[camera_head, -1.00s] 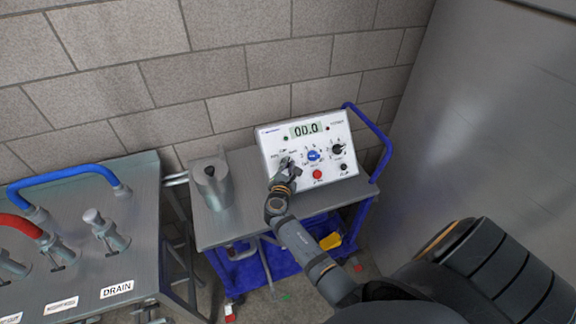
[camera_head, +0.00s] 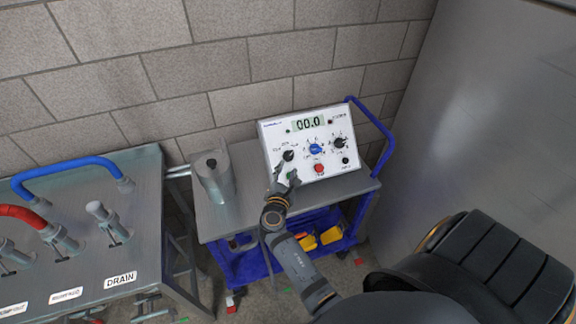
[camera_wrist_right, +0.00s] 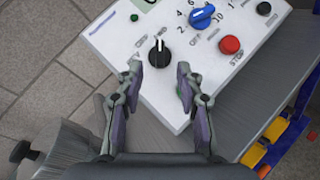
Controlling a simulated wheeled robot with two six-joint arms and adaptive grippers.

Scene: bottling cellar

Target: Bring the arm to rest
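My right gripper (camera_head: 284,178) is in front of the white control box (camera_head: 330,168), near its lower left corner. In the right wrist view the right gripper (camera_wrist_right: 160,78) is open and empty, its two fingers apart. A black knob (camera_wrist_right: 159,54) lies just beyond the fingertips with a visible gap; it also shows in the head view (camera_head: 288,155). The box carries a display (camera_head: 308,123) reading 00.0, a blue knob (camera_head: 315,148), a red button (camera_head: 319,168) and another black knob (camera_head: 339,143). My left gripper is not in view.
The box stands on a grey cart top (camera_head: 250,218) with a blue handle (camera_head: 377,135). A metal canister (camera_head: 214,178) stands to its left. A bench (camera_head: 145,210) with valves and blue and red hoses is further left. A large metal wall (camera_head: 480,110) rises at right.

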